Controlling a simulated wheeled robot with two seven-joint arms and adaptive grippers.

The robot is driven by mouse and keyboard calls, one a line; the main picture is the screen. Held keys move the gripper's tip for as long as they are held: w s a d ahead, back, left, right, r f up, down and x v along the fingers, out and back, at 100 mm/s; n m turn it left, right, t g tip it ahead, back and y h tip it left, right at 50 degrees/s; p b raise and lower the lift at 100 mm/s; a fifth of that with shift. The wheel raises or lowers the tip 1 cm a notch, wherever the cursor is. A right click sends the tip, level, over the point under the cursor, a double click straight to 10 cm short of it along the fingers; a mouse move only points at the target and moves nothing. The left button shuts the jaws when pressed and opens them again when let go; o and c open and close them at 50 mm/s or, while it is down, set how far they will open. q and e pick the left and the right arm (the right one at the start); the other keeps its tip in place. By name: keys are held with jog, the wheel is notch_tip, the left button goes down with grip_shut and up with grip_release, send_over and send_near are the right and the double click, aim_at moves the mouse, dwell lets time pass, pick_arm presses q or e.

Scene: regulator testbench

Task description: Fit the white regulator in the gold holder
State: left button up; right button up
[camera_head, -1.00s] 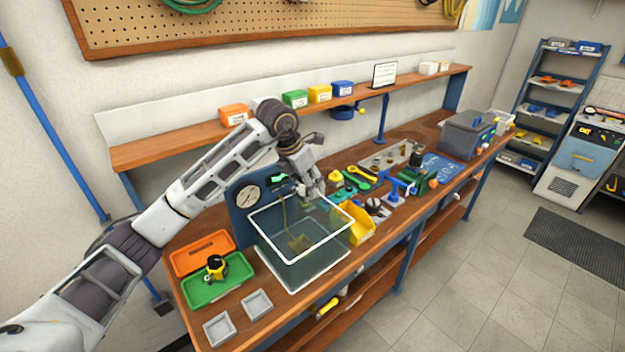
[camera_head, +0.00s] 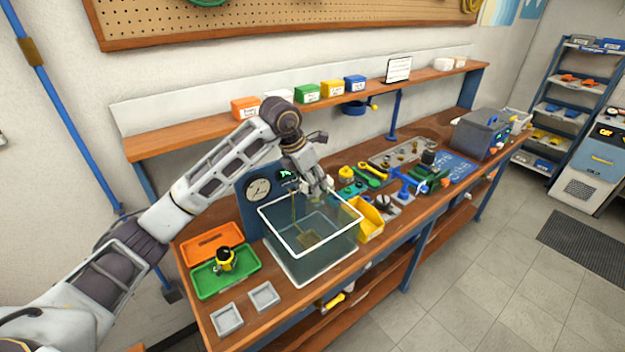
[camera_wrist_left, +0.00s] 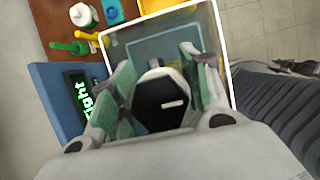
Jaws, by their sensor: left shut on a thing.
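My left gripper (camera_head: 320,188) is above the back right part of a clear water tank (camera_head: 312,268) with a white rim. In the left wrist view its fingers (camera_wrist_left: 160,85) are closed around a piece with a black many-sided face and a pale edge, which I take for the white regulator (camera_wrist_left: 165,103). The fingers hide its sides, and it is not distinct in the head view. A dull gold piece, apparently the gold holder (camera_head: 309,240), is low inside the tank, with a thin upright rod beside it. My right gripper is not in view.
A blue panel with a gauge (camera_head: 259,190) and green-lit display stands behind the tank. A yellow bin (camera_head: 371,222) is close on its right. A green tray (camera_head: 228,279) with a black and yellow item is left. Tools and fixtures fill the bench further right.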

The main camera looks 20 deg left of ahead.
pick_arm(q)
jog(key=shift+f+b, duration=0.5)
jog(key=shift+f, duration=0.3)
jog(key=shift+f+b, duration=0.6)
jog(key=shift+f, duration=0.65)
jog(key=shift+f, duration=0.1)
dwell(0.7)
jog(key=shift+f+b, duration=0.45)
jog(key=shift+b, duration=0.25)
dwell(0.5)
jog(key=shift+f+b, duration=0.4)
jog(key=shift+f, duration=0.1)
dwell(0.7)
